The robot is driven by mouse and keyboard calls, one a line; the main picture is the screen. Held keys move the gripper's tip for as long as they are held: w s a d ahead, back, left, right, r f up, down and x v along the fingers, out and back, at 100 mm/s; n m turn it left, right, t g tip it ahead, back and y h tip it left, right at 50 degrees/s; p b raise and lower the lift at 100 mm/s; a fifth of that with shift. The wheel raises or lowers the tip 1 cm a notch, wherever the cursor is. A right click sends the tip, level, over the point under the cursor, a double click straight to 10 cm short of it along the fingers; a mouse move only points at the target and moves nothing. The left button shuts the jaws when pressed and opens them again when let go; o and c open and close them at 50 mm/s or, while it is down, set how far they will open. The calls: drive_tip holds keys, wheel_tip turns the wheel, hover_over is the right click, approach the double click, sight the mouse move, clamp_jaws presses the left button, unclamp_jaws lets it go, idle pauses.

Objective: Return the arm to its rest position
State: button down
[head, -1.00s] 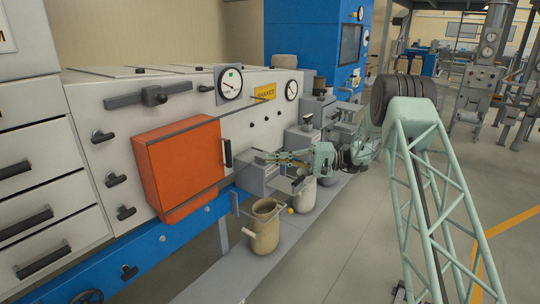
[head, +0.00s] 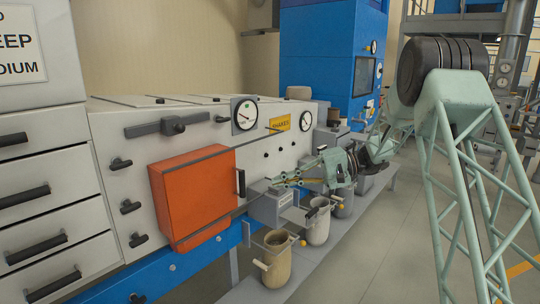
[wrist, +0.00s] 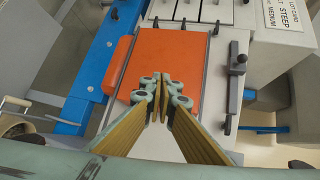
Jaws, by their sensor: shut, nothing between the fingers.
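My gripper (head: 274,183) is at the end of my pale green arm, in front of the white machine (head: 110,140) and just right of its orange door (head: 195,195). In the wrist view my gripper (wrist: 162,100) has its fingertips together, with nothing between them. The orange door also shows beyond the fingertips in the wrist view (wrist: 160,55). The arm stretches out from the lattice link at the right towards the machine. I cannot tell the exact gap between the fingertips and the machine.
A tan jug (head: 277,262) and a white jug (head: 318,228) stand on the low grey shelf below my gripper. Grey spout boxes (head: 275,208) stick out from the machine close under it. A blue cabinet (head: 322,60) stands behind. The floor (head: 400,240) at the right is open.

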drive_tip(key=s+d+r+h, duration=0.1)
drive_tip(key=s+r+h, duration=0.25)
drive_tip(key=s, duration=0.65)
drive_tip(key=s+d+r+h, duration=0.15)
drive_tip(key=s+r, duration=0.25)
drive_tip(key=s, duration=0.7)
drive_tip(key=s+r+h, duration=0.3)
drive_tip(key=s+r, duration=0.1)
drive_tip(key=s, duration=0.6)
drive_tip(key=s+d+t+h, duration=0.1)
drive_tip(key=s+d+h, duration=0.1)
drive_tip(key=s+d, duration=0.3)
drive_tip(key=s+d+f+t+h, duration=0.1)
drive_tip(key=s+d, duration=0.4)
drive_tip(key=s, duration=0.9)
drive_tip(key=s+d+f+t+h, duration=0.1)
drive_tip(key=s+d+h, duration=0.3)
drive_tip(key=s, duration=0.6)
drive_tip(key=shift+d+n+t, duration=0.3)
drive_tip(key=shift+d+t, duration=0.3)
